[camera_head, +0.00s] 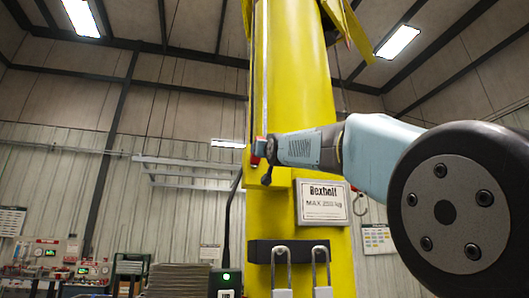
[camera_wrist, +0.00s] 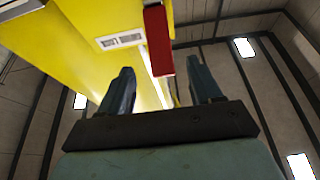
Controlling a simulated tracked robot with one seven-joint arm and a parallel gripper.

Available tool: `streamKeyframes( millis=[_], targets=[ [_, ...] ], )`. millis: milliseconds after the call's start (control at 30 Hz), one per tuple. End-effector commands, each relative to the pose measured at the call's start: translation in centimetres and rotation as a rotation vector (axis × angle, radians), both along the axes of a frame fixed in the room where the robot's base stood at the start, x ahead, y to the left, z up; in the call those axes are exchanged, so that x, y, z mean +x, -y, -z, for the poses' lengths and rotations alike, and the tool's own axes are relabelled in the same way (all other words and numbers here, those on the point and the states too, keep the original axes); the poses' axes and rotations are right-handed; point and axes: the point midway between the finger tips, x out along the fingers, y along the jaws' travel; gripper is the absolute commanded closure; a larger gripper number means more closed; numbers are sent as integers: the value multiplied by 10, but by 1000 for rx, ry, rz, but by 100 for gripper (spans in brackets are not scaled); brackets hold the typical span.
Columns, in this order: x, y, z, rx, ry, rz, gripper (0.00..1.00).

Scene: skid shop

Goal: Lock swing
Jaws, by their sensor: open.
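A yellow column (camera_head: 292,70) stands upright in the middle of the head view. It fills the upper left of the wrist view (camera_wrist: 100,20). A red bar-shaped part (camera_wrist: 159,42) shows in the wrist view, ahead of my gripper (camera_wrist: 162,82). The fingers are spread, with the red part's lower end in line with the gap between them. I cannot tell whether it touches either finger. In the head view my gripper (camera_head: 264,160) is at the column's left front, beside a small red part (camera_head: 260,147). Two padlocks (camera_head: 281,270) (camera_head: 322,270) hang on a black bar (camera_head: 262,250) low on the column.
A white plate reading MAX 250 kg (camera_head: 323,203) is on the column below my arm. A box with a green light (camera_head: 226,277) stands at the column's lower left. A workbench (camera_head: 90,272) with equipment is at the far left.

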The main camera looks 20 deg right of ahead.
Motion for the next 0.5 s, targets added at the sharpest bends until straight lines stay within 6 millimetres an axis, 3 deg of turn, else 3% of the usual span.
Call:
streamKeyframes(
  millis=[300, 500],
  targets=[
    [40, 3, -16, 3, 0, 2, 36],
    [54, 4, -24, 4, 2, 0, 36]
  ],
)
